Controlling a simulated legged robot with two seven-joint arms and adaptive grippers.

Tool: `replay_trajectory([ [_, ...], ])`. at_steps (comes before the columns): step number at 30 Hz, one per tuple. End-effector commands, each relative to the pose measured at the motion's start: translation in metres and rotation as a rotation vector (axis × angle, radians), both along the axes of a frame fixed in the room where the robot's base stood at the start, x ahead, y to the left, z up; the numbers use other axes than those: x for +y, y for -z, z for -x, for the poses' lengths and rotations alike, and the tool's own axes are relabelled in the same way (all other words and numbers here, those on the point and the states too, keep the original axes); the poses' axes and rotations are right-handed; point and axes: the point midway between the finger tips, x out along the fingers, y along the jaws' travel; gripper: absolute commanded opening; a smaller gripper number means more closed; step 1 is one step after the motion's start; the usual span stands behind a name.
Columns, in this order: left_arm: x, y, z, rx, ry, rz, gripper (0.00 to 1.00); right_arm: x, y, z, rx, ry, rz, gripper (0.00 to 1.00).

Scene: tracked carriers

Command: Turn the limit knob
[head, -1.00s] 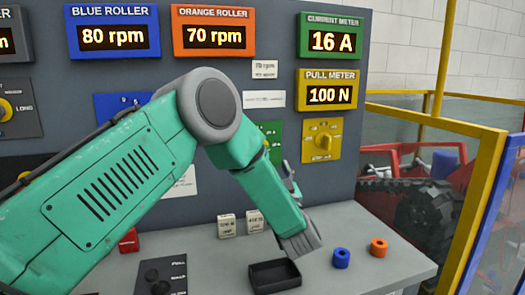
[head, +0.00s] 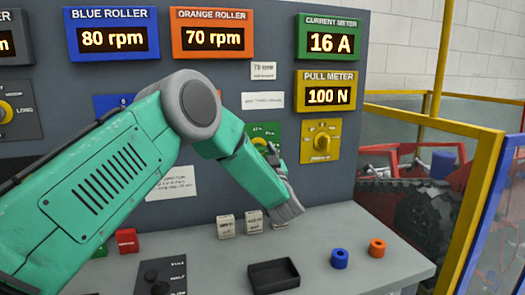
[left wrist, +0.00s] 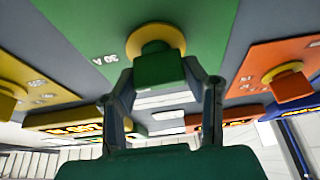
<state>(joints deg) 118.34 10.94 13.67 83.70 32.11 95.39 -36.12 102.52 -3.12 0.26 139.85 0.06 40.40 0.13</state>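The limit knob (left wrist: 158,68) is a green block on a yellow round base, on a green panel (left wrist: 85,25) marked 30 A. In the head view the green panel (head: 258,130) is partly hidden by my left arm and gripper. My left gripper (left wrist: 160,82) is at the knob, with its two dark fingers spread on either side of the green block. I see no clear grip; whether a fingertip touches the knob is hard to tell. In the head view the left gripper (head: 273,155) is small and partly hidden. My right gripper is not in view.
A yellow panel with a yellow knob (head: 322,141) is right of the green panel. The current meter (head: 331,41) reads 16 A.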

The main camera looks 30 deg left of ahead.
Motion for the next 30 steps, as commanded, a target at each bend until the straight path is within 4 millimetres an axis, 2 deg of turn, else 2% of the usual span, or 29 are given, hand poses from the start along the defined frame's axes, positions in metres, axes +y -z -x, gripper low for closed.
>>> replay_trajectory([
  [14,-0.001,0.002,-0.002,-0.057,0.006,0.049,0.11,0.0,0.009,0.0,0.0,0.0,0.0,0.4],
  [30,0.0,0.003,-0.001,-0.382,0.007,0.324,0.11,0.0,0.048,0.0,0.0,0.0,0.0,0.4],
])
